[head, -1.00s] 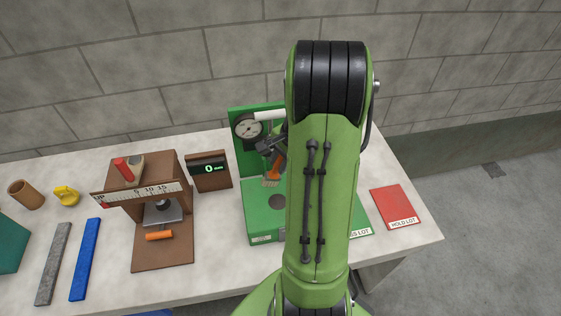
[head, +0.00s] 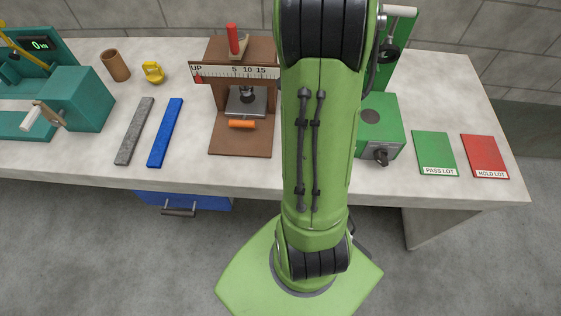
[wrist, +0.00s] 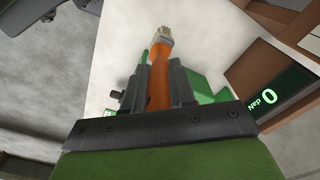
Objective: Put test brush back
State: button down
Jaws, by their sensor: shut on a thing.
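The test brush (wrist: 158,82) has an orange handle and pale bristles that point away from me in the wrist view. My gripper (wrist: 160,86) is shut around its handle. In the head view my own arm hides both gripper and brush. An open brown cup (head: 115,66) stands upright at the back left of the workbench; I cannot see anything standing out of it.
A yellow object (head: 153,72), grey bar (head: 135,130) and blue bar (head: 166,132) lie near the cup. A teal machine (head: 86,98) is at left, a brown press (head: 240,145) centre, a green gauge stand (head: 383,118) right. Green (head: 435,152) and red (head: 485,155) lot cards lie flat.

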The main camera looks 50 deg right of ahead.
jog(key=f, duration=0.3)
jog(key=f+b, duration=0.1)
jog(key=f, duration=0.6)
jog(key=shift+s+d, duration=0.2)
jog(key=shift+d, duration=0.1)
jog(key=c, duration=0.9)
grip_release()
jog(key=shift+c, duration=0.2)
jog(key=shift+r, duration=0.1)
